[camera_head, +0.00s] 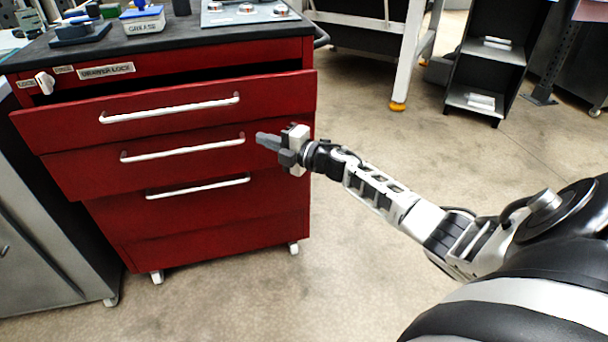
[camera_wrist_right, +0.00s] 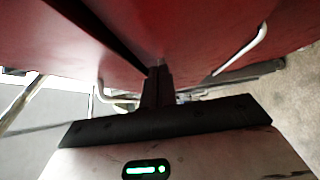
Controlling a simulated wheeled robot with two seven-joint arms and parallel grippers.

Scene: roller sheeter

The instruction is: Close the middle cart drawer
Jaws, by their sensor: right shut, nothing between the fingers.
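The red cart's middle drawer (camera_head: 90,173) has a white bar handle (camera_head: 183,148) and juts out a little past the drawer front below it. The top drawer (camera_head: 70,123) is pulled out, with a dark gap above it. My right gripper (camera_head: 262,139) is shut and empty, in front of the right end of the middle drawer near its handle. In the right wrist view, its closed fingers (camera_wrist_right: 157,80) point at a red drawer front (camera_wrist_right: 190,35) very close by; I cannot tell whether they touch. My left gripper is out of view.
The lowest handled drawer (camera_head: 120,215) sits further back. The cart's black top (camera_head: 160,40) carries a grease box (camera_head: 143,20) and a knob panel (camera_head: 245,12). A grey cabinet (camera_head: 40,240) stands close at left. Floor (camera_head: 360,270) right of the cart is clear.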

